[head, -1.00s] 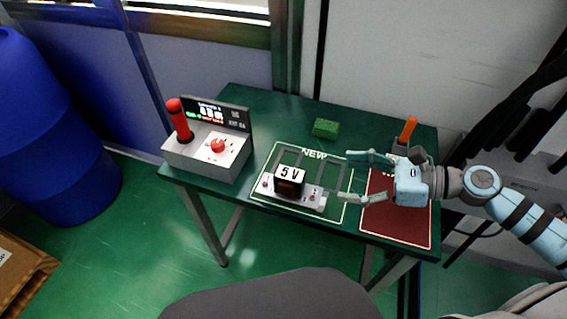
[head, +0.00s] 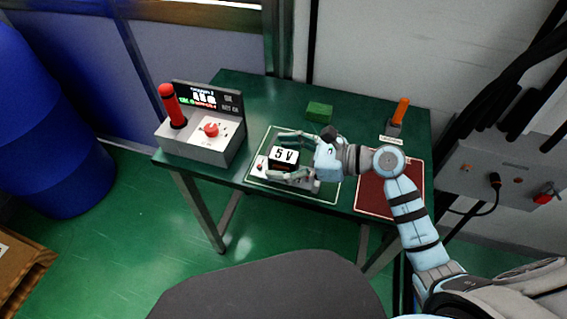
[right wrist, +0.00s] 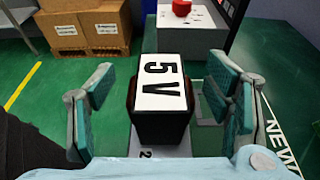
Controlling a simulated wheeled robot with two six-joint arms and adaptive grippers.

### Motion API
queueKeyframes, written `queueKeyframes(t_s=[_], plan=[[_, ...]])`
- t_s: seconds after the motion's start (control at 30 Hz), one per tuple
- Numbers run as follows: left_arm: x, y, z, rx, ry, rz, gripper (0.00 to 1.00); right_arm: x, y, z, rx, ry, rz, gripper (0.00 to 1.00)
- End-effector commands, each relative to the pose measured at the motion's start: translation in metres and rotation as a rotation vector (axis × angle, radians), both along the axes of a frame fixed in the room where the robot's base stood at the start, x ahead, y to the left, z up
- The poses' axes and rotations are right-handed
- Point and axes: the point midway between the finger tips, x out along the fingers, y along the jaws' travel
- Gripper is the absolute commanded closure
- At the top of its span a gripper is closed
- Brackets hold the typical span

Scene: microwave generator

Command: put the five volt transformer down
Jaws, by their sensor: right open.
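The five volt transformer (head: 285,156) is a dark block with a white "5 V" label on top. It stands upright on the grey fixture (head: 310,185) in the "NEW" outlined area of the green table. My right gripper (head: 277,160) is open around it, one finger on the far side and one on the near side. In the right wrist view the transformer (right wrist: 163,90) is between the open fingers, with a visible gap on each side. My left gripper is not in view.
A grey control box (head: 205,145) with a red handle and red knob stands to the left. A green block (head: 319,112) lies behind the gripper. An orange-handled tool (head: 401,110) stands at the back right. The red outlined area (head: 385,195) looks empty.

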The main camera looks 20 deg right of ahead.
Motion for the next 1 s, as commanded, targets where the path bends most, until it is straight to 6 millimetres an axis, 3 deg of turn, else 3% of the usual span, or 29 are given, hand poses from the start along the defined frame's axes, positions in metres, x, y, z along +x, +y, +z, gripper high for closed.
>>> queueKeyframes(t_s=[0.07,0.5,0.87,1.0], plan=[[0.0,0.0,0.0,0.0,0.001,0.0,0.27,0.0,0.0,0.0,0.0,0.0,0.0,0.31],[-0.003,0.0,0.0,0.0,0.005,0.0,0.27,0.0,0.0,0.0,0.001,-0.001,0.0,1.0],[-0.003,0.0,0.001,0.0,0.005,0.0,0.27,0.0,0.0,0.004,0.003,-0.005,0.0,1.0],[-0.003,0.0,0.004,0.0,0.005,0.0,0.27,0.001,0.0,0.016,0.003,-0.007,0.0,1.0]])
